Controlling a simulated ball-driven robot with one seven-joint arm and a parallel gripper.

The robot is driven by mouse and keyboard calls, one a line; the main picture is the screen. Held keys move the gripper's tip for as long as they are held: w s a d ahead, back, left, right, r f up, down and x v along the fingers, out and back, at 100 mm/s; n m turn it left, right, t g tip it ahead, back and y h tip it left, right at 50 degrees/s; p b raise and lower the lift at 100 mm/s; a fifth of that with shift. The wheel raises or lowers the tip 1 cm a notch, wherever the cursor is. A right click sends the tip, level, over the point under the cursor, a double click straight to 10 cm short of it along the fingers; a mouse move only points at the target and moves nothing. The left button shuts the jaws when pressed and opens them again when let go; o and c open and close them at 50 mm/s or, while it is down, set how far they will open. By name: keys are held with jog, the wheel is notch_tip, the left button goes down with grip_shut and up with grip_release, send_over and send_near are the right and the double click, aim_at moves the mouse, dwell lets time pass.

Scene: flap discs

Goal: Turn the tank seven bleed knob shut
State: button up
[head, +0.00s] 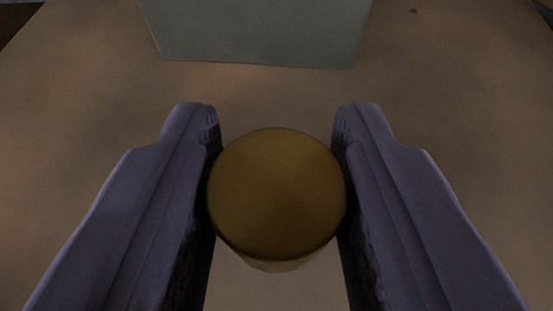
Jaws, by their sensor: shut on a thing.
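A round, brass-coloured knob (277,192) is in the middle of the head view, seen from its flat face. My gripper (277,180) has one dark purple finger on each side of it, and both fingers touch the knob's rim. The gripper is shut on the knob. A paler part shows just below the knob's lower edge. What the knob is mounted on is mostly hidden behind it. No label or number for tank seven shows.
A grey-green block or panel (255,32) stands beyond the knob at the top of the view. A brown, blotchy surface (80,110) spreads around it and looks clear on both sides, apart from a small dark speck at the upper right.

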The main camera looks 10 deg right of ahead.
jog(key=m+g+h+b, duration=0.1)
jog(key=m+h+b, duration=0.2)
jog(key=h+b, duration=0.1)
jog(key=shift+a+f, duration=0.1)
jog(key=shift+f, duration=0.05)
jog(key=shift+r+m+g+h+b, duration=0.2)
jog(key=shift+m+g+h+b, duration=0.3)
jog(key=shift+m+g+h, duration=0.8)
jog(key=shift+m+h, duration=0.3)
jog(key=shift+m, duration=0.3)
jog(key=o, duration=0.9)
jog(key=shift+o, duration=0.2)
jog(key=v, duration=0.7)
jog(key=shift+s, duration=0.35)
